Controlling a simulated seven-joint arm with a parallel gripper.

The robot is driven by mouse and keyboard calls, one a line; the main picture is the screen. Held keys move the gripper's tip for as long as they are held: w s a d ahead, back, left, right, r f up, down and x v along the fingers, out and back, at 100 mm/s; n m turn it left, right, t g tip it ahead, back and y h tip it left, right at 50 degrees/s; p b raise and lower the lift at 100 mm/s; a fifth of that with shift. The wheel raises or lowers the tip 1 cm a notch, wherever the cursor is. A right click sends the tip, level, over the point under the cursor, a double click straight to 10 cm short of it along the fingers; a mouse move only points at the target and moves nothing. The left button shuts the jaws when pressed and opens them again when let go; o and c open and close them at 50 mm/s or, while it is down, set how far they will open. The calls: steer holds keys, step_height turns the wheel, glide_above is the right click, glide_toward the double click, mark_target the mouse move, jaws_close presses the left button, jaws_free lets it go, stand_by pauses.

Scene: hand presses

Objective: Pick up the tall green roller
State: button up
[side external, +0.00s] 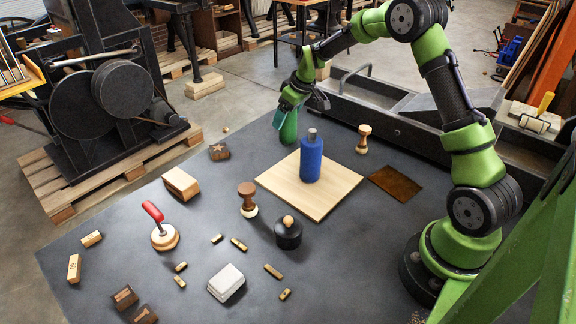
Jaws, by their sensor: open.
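The tall green roller (288,129) stands on the dark mat just behind the wooden board, left of the blue roller. Its top is hidden behind my gripper. My gripper (290,107) is open and points down at the top of the green roller, with its fingers close to it. I cannot tell whether they touch the roller. The blue roller (311,160) stands upright on the pale wooden board (332,193), with a grey knob on top.
Around it stand a wooden stamp (363,139), a brown stamp (247,200), a black round press (288,233), a red-handled stamp (164,235) and a wooden block (181,184). A dark star block (219,152) lies to the left. Bare mat (390,260) is at the right front.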

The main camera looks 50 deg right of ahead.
steer(key=shift+f, duration=0.1)
steer(key=c, duration=1.4)
steer(key=shift+w, duration=0.1)
steer(key=shift+c, duration=0.2)
steer(key=shift+r, duration=0.2)
